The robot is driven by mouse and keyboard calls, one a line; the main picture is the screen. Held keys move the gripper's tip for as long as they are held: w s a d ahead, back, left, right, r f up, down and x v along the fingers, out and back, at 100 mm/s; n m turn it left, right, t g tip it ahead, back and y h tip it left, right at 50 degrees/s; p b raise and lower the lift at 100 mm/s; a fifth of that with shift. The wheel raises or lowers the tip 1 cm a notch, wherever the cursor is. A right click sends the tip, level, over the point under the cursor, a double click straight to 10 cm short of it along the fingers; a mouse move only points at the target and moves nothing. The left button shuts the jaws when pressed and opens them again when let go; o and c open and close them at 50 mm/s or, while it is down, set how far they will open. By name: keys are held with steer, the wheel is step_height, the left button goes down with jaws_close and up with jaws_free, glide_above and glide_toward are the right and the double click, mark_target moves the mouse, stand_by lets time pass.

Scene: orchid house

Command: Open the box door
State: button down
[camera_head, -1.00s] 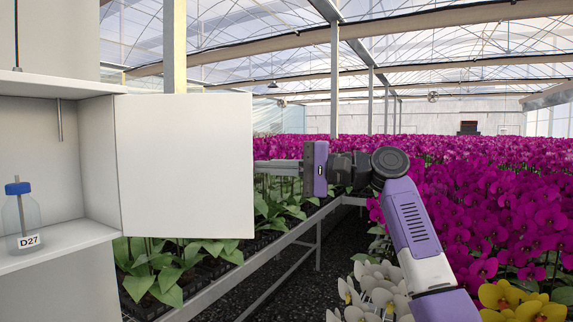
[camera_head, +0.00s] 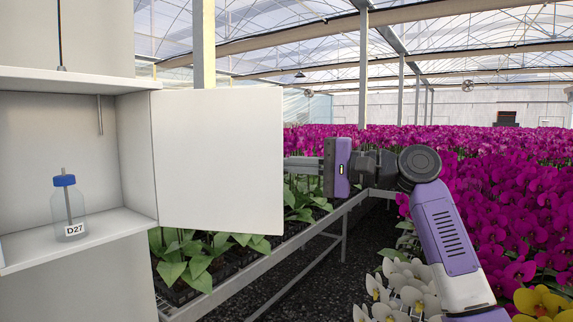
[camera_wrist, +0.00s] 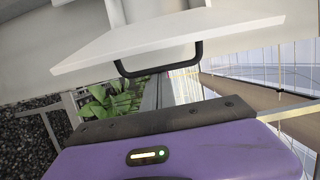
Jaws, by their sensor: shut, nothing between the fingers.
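The white box (camera_head: 137,150) stands at the left in the head view. Its front is uncovered and its inside shows. The white box door (camera_head: 218,160) is swung wide open to the right of the box, its inner face towards the head camera. In the wrist view the door (camera_wrist: 185,40) shows edge-on from its other side, with a black bar handle (camera_wrist: 160,70) on it. My gripper (camera_head: 291,165) is at the door's right edge in the head view, shut and empty. The door may hide its fingertips. In the wrist view the handle lies beyond the purple gripper body, apart from it.
A bottle (camera_head: 67,208) with a blue cap, labelled D27, stands on the box floor. A bench (camera_head: 270,260) with potted green plants runs behind and below the door. Magenta orchids (camera_head: 500,200) fill the right side. A dark gravel aisle (camera_head: 330,270) lies between.

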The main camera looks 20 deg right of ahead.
mark_target(281, 170)
steer(key=s+a+m+t+h, duration=0.1)
steer(key=s, duration=0.1)
steer(key=s+a+m+t+h+p, duration=0.1)
steer(key=s, duration=0.2)
steer(key=s+a+t+p, duration=0.1)
steer(key=s, duration=0.1)
steer(key=shift+s+a+r+m+h, duration=0.15)
steer(key=shift+s+a+m+h, duration=0.15)
steer(key=shift+a+m+h, duration=0.1)
steer(key=shift+s+a, duration=0.1)
steer(key=shift+s, duration=0.25)
steer(key=shift+w+p, duration=0.15)
steer(key=shift+p, duration=0.15)
